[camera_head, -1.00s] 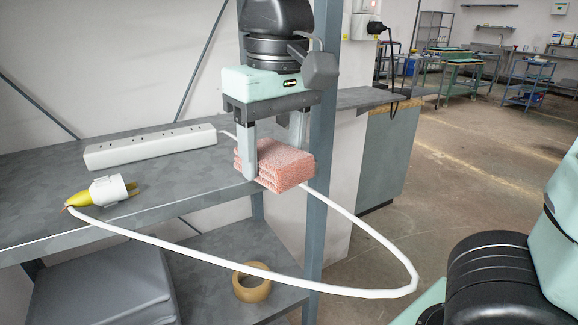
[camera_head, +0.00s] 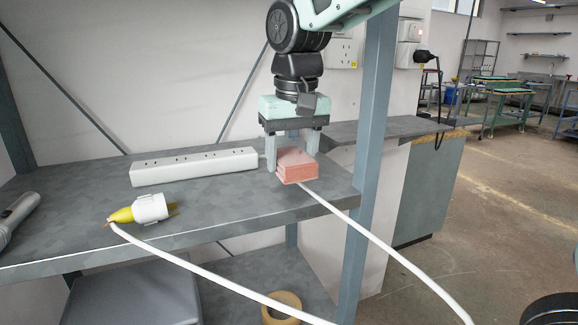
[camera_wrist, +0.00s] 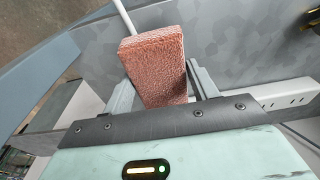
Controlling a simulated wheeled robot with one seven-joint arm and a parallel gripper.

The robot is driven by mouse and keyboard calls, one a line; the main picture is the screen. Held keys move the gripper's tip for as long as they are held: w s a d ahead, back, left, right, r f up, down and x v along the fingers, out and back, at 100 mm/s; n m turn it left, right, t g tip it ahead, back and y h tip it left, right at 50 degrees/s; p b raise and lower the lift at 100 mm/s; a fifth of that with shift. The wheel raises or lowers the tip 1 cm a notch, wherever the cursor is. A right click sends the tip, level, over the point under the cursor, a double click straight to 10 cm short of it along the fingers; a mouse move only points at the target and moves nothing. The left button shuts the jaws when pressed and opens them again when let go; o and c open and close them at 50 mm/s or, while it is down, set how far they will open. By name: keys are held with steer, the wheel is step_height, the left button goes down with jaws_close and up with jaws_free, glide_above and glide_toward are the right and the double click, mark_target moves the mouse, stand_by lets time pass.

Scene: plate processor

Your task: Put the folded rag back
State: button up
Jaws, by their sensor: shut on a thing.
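The folded rag (camera_head: 296,166) is a pinkish-red, layered block. My gripper (camera_head: 291,158) points down and is shut on it, at the right part of the grey shelf (camera_head: 240,204). In the wrist view the folded rag (camera_wrist: 156,66) sits between the two fingers. I cannot tell whether its underside touches the shelf.
A white power strip (camera_head: 194,168) lies left of the rag. A yellow and white plug (camera_head: 143,209) lies near the front edge. Its white cable (camera_head: 385,250) loops out in front, passing by the rag. A shelf post (camera_head: 368,150) stands close on the right.

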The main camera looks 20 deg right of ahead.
mark_target(289, 154)
steer(key=shift+w+f, duration=0.15)
steer(key=shift+w, duration=0.8)
step_height(289, 154, down, 3)
steer(key=shift+s+f, duration=0.1)
steer(key=shift+f, duration=0.05)
steer(key=o, duration=0.9)
steer(key=r, duration=0.5)
steer(key=s+r, duration=0.1)
steer(key=r, duration=0.1)
steer(key=shift+r+p, duration=0.3)
steer(key=shift+p, duration=0.05)
